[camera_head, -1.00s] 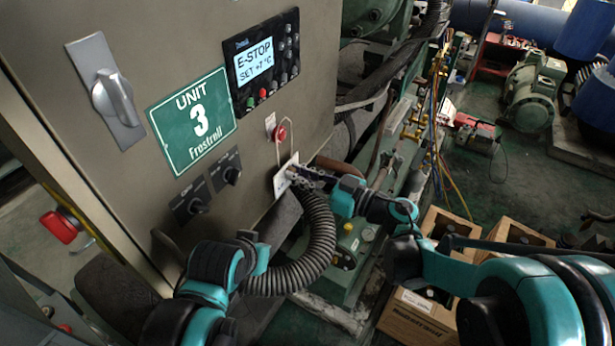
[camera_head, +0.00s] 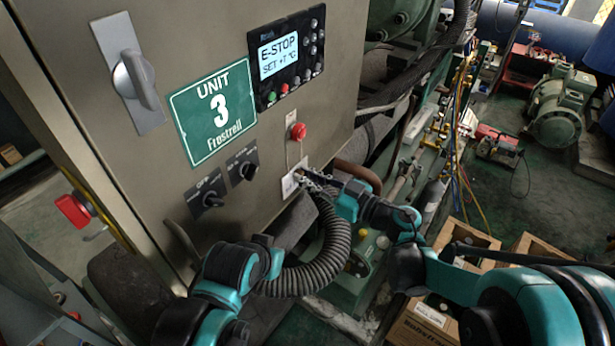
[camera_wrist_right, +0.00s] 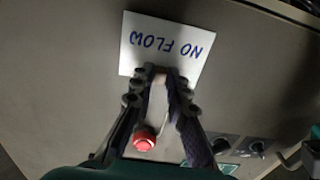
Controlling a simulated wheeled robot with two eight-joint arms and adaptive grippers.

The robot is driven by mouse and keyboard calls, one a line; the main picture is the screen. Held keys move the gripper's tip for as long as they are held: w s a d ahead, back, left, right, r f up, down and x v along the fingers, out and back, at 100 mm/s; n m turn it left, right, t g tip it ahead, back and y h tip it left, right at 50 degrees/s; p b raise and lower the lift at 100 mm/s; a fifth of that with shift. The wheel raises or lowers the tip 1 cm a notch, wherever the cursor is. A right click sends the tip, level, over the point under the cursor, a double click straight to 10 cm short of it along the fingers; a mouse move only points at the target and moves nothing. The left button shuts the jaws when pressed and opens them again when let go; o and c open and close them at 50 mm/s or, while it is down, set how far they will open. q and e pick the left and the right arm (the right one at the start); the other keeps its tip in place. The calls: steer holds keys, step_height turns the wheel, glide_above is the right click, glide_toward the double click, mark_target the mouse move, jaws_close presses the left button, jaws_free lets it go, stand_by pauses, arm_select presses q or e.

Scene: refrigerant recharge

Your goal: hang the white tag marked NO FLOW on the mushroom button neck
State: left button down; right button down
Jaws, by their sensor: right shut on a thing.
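The white tag (camera_head: 289,184) is against or close to the cabinet front, below the red mushroom button (camera_head: 298,131). In the right wrist view the tag (camera_wrist_right: 165,40) shows NO FLOW upside down, and the button (camera_wrist_right: 144,140) lies between the fingers. My right gripper (camera_head: 303,178) is shut on the tag's edge, also seen in the wrist view (camera_wrist_right: 161,76). A thin pale cord runs from the tag up to the button. I cannot tell whether it sits around the neck behind the button head. My left arm shows at lower left; its gripper is out of view.
The cabinet carries a display panel (camera_head: 285,57), a green UNIT 3 plate (camera_head: 212,113), a large switch (camera_head: 134,78) and two dark knobs (camera_head: 207,198). A ribbed hose (camera_head: 325,255) curves below the tag. Cardboard boxes (camera_head: 425,322) stand on the floor at right.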

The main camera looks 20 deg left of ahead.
stand_by(0.3)
steer(key=c, duration=1.4)
jaws_free()
steer(key=shift+d, duration=0.1)
